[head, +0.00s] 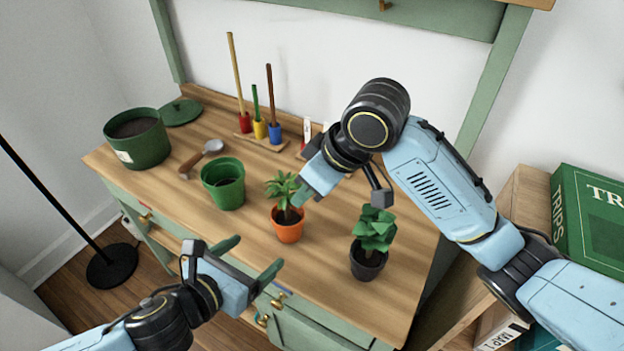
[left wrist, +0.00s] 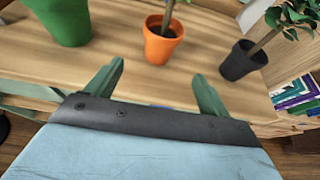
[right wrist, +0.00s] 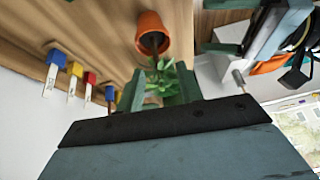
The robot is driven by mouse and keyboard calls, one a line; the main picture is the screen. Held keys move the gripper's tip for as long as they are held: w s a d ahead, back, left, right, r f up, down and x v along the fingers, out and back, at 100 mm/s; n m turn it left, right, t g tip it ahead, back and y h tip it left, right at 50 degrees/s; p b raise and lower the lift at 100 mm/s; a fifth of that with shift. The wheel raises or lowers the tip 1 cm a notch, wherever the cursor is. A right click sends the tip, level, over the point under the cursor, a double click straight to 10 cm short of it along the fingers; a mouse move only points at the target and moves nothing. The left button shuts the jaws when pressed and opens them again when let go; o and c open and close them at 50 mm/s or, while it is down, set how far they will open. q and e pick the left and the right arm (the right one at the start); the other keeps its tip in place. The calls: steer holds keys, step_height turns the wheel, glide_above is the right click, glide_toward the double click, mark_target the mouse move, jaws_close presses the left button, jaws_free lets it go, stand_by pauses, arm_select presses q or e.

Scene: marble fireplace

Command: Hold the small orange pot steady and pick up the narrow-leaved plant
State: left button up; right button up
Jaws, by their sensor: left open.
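The small orange pot (head: 288,232) stands upright on the wooden bench top near its front edge. It also shows in the left wrist view (left wrist: 160,48). The narrow-leaved plant (head: 281,186) stands in it, its stem in the soil. My right gripper (head: 299,193) is at the leaves from the right; in the right wrist view leaves (right wrist: 164,80) show between its partly spaced fingers. Whether they grip is unclear. My left gripper (head: 250,257) is open and empty in front of the pot, apart from it, with the pot beyond and between its fingertips in the left wrist view.
An empty-looking green pot (head: 224,184) stands left of the orange pot, and a dark pot (head: 368,262) with a broad-leaved plant right of it. A trowel (head: 201,158), large green pot (head: 138,140) and upright tools (head: 262,128) are further back. Books (head: 590,215) stand far right.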

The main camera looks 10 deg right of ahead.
mark_target(289, 225)
arm_select(q)
steer(key=x, duration=1.3)
steer(key=shift+w+d+f, duration=0.1)
steer(key=shift+w, duration=0.1)
arm_select(e)
steer(key=shift+w+d+r+n, duration=0.2)
steer(key=shift+w+r+n, duration=0.05)
steer(key=shift+w+n, duration=0.2)
